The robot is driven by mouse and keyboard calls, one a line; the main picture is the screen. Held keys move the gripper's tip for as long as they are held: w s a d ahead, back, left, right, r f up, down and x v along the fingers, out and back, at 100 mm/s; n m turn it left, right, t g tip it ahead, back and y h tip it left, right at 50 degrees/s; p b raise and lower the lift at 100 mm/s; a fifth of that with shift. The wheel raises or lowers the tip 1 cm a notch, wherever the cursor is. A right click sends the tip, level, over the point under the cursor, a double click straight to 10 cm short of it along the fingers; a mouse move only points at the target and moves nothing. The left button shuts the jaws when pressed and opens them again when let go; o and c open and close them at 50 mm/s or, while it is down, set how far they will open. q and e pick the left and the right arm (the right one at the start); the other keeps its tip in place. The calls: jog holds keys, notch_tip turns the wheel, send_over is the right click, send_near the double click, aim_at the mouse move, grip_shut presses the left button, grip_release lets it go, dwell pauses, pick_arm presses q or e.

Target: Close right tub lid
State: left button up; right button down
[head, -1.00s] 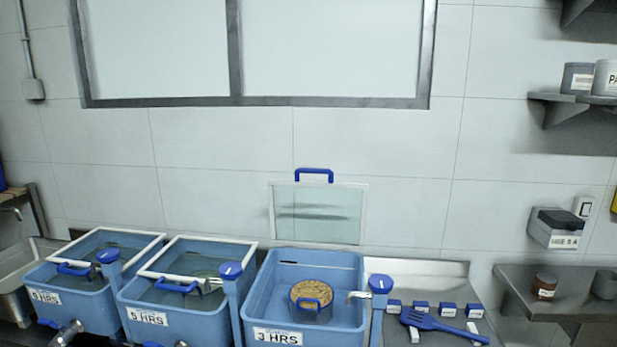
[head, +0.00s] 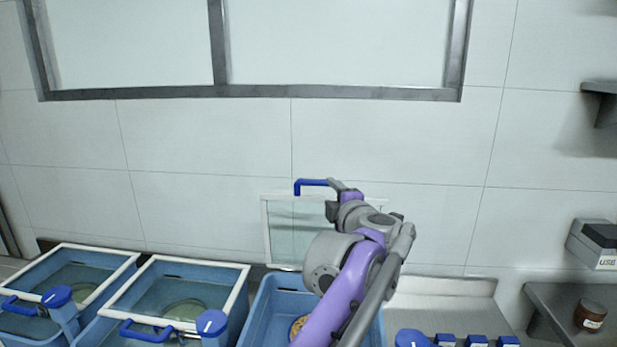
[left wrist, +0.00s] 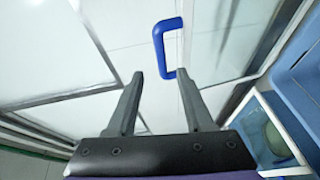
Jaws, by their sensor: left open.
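The right tub (head: 262,305) is blue and stands open. Its clear lid (head: 282,235), with a white frame, stands upright behind it against the wall. The lid's blue handle (head: 309,184) is at the top edge. My left gripper (head: 338,198) is at the right end of the handle, and my purple arm hides much of the lid and tub. In the left wrist view my left gripper (left wrist: 160,76) is open and empty. The blue handle (left wrist: 158,48) is just ahead of its fingertips, its lower end close to the right finger. My right gripper is not in view.
Two more blue tubs with closed clear lids (head: 150,260) (head: 70,250) stand to the left. A round container (head: 297,327) sits in the right tub, partly hidden. Several small blue-topped blocks (head: 476,341) lie on the counter (head: 440,285) at right. A shelf (head: 570,308) projects further right.

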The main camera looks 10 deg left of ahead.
aim_at(318, 184)
pick_arm(q)
jog(key=shift+y, duration=0.3)
jog(key=p+x, duration=0.2)
jog(key=x, duration=0.8)
jog(key=shift+a+f, duration=0.15)
grip_shut()
dwell(0.9)
